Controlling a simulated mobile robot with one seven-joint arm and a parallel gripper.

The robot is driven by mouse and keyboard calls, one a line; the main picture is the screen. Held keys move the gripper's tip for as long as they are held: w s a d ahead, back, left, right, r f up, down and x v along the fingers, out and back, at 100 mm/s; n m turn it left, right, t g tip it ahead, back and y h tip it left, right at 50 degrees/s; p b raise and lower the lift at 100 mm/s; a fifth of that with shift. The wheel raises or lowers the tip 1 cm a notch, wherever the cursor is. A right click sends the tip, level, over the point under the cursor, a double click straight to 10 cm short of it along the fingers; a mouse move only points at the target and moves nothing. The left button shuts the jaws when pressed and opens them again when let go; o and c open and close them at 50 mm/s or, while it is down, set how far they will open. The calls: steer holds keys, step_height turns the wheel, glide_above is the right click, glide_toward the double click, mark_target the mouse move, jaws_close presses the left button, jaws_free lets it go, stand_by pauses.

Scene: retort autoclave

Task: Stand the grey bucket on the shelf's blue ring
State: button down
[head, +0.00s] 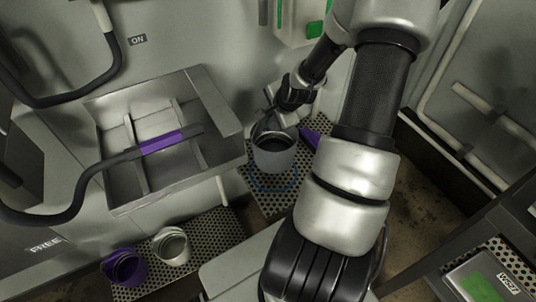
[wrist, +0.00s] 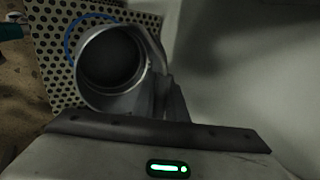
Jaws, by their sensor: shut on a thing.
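The grey bucket (head: 274,157) is upright or nearly so, over the perforated shelf (head: 258,202) in the head view. My gripper (head: 264,126) is shut on the bucket's wall at its far side. In the wrist view the bucket's open mouth (wrist: 112,58) faces the camera, with my gripper's fingers (wrist: 166,88) at its right. The blue ring (head: 277,188) shows on the shelf just below the bucket. The ring also shows in the wrist view (wrist: 70,38), past the bucket's upper left. The bucket covers part of it. I cannot tell whether the bucket touches the shelf.
A metal sink-like box (head: 215,95) with dividers stands left of the bucket. A purple bucket (head: 124,267) and a pale bucket (head: 171,245) stand on a lower perforated shelf.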

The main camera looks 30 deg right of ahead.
step_height(320, 180, down, 9)
steer(key=shift+r+b, duration=0.2)
steer(key=shift+b, duration=0.5)
steer(key=shift+f, duration=0.1)
steer(key=c, duration=1.8)
jaws_free()
steer(key=shift+s, duration=0.1)
steer(key=p+v, duration=0.2)
steer(key=v, duration=1)
steer(key=shift+p, duration=0.4)
